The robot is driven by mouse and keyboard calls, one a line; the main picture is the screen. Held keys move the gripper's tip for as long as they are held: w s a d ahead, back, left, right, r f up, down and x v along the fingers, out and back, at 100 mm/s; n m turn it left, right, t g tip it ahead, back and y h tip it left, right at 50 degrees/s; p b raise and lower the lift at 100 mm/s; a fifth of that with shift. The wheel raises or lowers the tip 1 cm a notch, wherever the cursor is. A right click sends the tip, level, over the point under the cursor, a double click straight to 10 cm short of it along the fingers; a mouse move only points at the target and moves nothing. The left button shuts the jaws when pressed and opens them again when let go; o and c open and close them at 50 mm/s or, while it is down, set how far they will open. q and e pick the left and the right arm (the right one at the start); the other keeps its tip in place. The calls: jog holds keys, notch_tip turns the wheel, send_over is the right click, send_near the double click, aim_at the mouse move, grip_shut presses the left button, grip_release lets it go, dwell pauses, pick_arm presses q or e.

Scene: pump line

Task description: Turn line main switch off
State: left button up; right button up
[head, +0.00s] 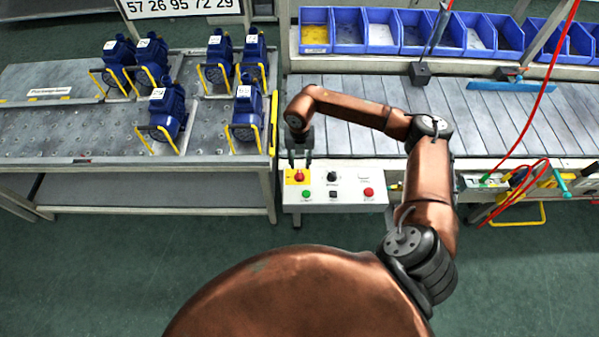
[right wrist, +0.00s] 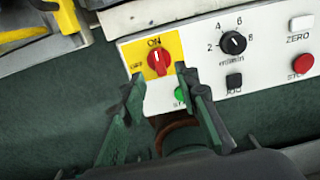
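The line main switch (head: 299,175) is a red rotary knob on a yellow plate at the left end of a white control panel (head: 347,195). In the right wrist view the knob (right wrist: 158,61) has its white mark pointing up, toward the word ON. My right gripper (head: 300,162) is open just above the switch, its fingers pointing down at it. In the right wrist view the two fingers (right wrist: 155,85) are apart, their tips near the knob's lower left and right; I cannot tell whether they touch it. My left gripper is not in view.
The panel also has a black dial (right wrist: 233,42), a green button (right wrist: 181,96), a black button (right wrist: 234,81) and a red stop button (right wrist: 303,63). A conveyor (head: 360,120) lies behind it. A table with several blue pumps (head: 168,110) stands to the left.

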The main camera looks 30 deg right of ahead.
aim_at(299, 174)
notch_tip(299, 174, down, 7)
jog(key=shift+a, duration=0.1)
jog(key=shift+c, duration=0.3)
grip_shut()
dwell(0.4)
